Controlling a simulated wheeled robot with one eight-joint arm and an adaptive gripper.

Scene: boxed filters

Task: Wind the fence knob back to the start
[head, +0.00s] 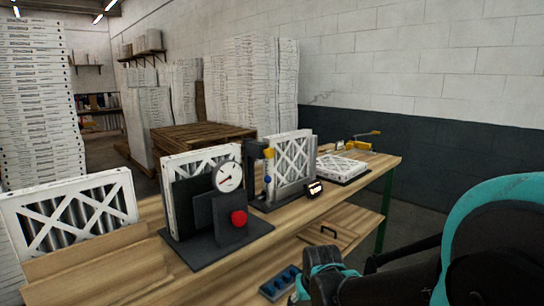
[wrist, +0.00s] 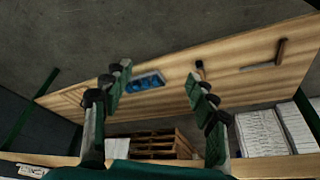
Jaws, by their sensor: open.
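On the bench (head: 140,252) a dark fixture (head: 228,237) carries a round white dial gauge (head: 228,177) and a red knob (head: 239,218), with a boxed filter behind it. I cannot tell which knob is the fence knob. My gripper shows partly in the head view, low and right of the bench front, apart from both knobs. In the wrist view my gripper (wrist: 158,88) is open and empty, its fingers wide apart.
A lower shelf (head: 285,250) holds a blue tray (head: 281,284); the tray also shows in the wrist view (wrist: 146,81). Filters stand at the bench's left (head: 75,215) and middle (head: 290,157); one lies flat (head: 341,167) farther along. Stacked boxes and a pallet stand behind.

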